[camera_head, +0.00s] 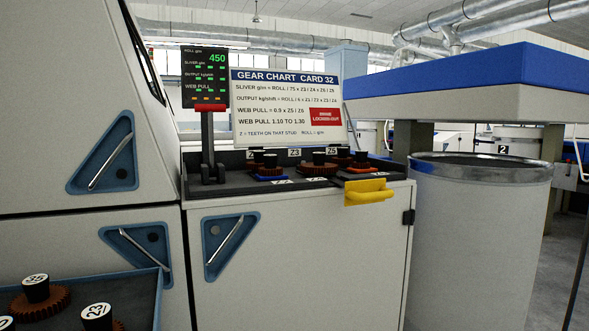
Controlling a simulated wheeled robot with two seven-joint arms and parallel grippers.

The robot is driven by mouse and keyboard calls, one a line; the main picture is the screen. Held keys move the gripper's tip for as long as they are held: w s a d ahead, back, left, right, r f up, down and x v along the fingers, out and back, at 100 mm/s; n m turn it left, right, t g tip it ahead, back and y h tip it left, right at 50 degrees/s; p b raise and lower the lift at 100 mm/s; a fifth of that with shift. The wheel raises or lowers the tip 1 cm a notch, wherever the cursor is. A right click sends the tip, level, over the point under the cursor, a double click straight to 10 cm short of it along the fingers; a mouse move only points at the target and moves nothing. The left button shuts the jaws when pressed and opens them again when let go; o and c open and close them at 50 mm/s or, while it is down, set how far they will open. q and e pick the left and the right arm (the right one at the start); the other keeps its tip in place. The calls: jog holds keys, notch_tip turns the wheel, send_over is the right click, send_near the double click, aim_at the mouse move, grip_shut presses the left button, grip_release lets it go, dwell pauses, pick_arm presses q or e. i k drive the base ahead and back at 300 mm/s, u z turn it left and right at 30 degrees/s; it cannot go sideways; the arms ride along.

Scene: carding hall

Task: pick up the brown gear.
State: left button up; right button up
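Several brown toothed gears with black hubs are in view. One brown gear (40,300) with a hub labelled 35 sits in the dark tray at the lower left. Other hubs in that tray, one labelled 23 (96,316), are cut off by the bottom edge, so their gears barely show. Another reddish-brown gear (318,169) sits on the dark top of the cabinet, near the labels Z3 and Z5. Smaller gears beside it are partly hidden. Which brown gear is meant cannot be told. Neither of my grippers is in view.
The dark tray (140,290) has a raised rim. A grey cabinet (300,255) carries a display (205,75), a gear chart card (285,110) and a yellow part (367,191) over its front edge. A large grey drum (480,240) stands right, beside a blue-topped machine (480,75).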

aim_at(319, 167)
jog(key=u, duration=3.45)
jog(key=k, duration=2.55)
jog(key=z, duration=1.7)
